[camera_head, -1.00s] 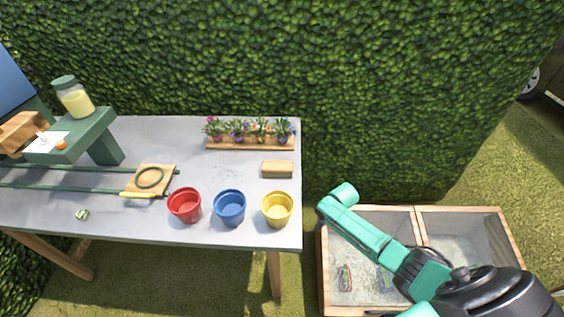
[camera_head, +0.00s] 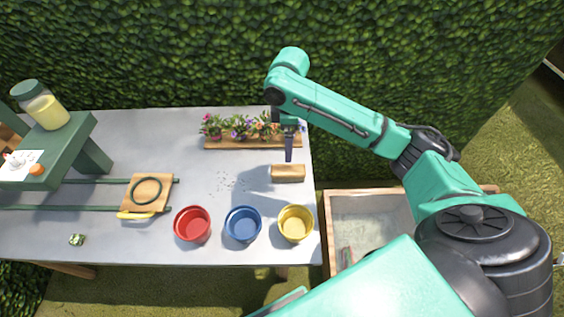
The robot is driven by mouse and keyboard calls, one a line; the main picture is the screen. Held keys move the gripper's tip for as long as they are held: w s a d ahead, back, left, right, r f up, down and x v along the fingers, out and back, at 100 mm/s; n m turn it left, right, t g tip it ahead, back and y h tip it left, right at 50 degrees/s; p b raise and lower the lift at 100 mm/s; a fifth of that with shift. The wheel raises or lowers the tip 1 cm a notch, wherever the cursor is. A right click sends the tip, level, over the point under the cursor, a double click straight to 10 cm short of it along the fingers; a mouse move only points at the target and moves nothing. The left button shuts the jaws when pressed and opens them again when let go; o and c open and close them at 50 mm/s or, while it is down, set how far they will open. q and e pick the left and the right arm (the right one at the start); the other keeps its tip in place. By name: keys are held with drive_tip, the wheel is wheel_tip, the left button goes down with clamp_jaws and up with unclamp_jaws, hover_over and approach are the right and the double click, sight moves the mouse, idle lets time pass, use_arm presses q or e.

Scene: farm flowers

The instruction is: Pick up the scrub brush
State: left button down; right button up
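The scrub brush (camera_head: 288,173), a tan wooden block, lies near the right end of the grey table, behind the yellow pot. My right gripper (camera_head: 288,157) points down just above and behind the brush. Its fingers show as one dark narrow shape, so I cannot tell whether they are open or shut, or whether they touch the brush. My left gripper is not in view.
Red (camera_head: 192,223), blue (camera_head: 242,224) and yellow (camera_head: 296,222) pots stand along the table's front. A flower planter (camera_head: 225,143) stands behind the brush. A wooden board (camera_head: 147,196) and a green stand (camera_head: 62,150) are to the left. Dark specks (camera_head: 228,181) lie left of the brush.

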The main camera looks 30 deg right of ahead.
hover_over(288, 169)
drive_tip(key=f, duration=0.5)
drive_tip(key=shift+s+d+f+p, duration=0.2)
drive_tip(key=shift+s+p, duration=0.15)
drive_tip(key=f, duration=0.2)
drive_tip(key=f+p, duration=0.1)
drive_tip(key=f, duration=0.2)
drive_tip(key=shift+w+a+f, duration=0.15)
drive_tip(key=shift+w+f, duration=0.2)
drive_tip(key=shift+s+f, duration=0.1)
drive_tip(key=shift+f, duration=0.15)
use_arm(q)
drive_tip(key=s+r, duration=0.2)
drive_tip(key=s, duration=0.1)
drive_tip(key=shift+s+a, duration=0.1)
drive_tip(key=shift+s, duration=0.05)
use_arm(e)
clamp_jaws()
